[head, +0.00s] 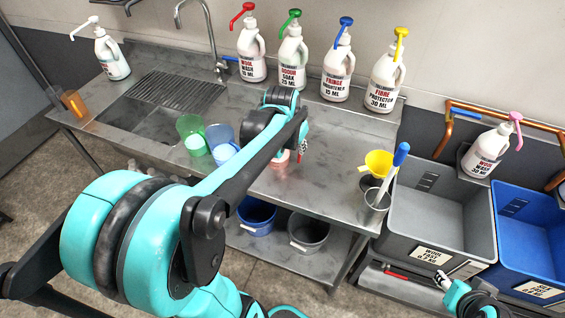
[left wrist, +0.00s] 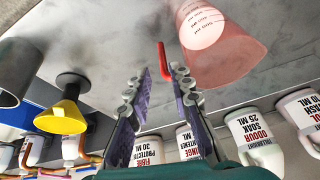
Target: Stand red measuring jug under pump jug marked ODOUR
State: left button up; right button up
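The red measuring jug (left wrist: 215,45) is see-through, stands on the steel bench and shows large in the left wrist view. In the head view only a little of it (head: 281,156) shows behind my left arm. My left gripper (left wrist: 160,78) is open, its fingers on either side of the line to the jug's red handle; the handle is at or just beyond the tips, and contact cannot be told. The pump jug marked ODOUR (head: 292,50) has a green pump and stands at the back of the bench; it also shows in the left wrist view (left wrist: 255,140). My right gripper (head: 452,275) looks open and empty by the grey crate.
Pump jugs with red (head: 251,55), blue (head: 338,70) and yellow (head: 386,80) pumps flank the ODOUR one. Green (head: 190,130) and blue (head: 223,135) measuring jugs stand near the sink (head: 140,122). A yellow funnel (head: 379,162) and metal pot (head: 376,200) stand at the bench's right.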

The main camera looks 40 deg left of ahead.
aim_at(299, 156)
pick_arm(q)
jog(key=b+x, duration=0.2)
jog(key=x, duration=0.4)
jog(key=shift+f, duration=0.2)
jog(key=b+x, duration=0.3)
jog(key=x, duration=0.2)
jog(key=shift+a+f, duration=0.15)
jog(key=shift+f, duration=0.05)
jog(key=shift+r, duration=0.1)
grip_shut()
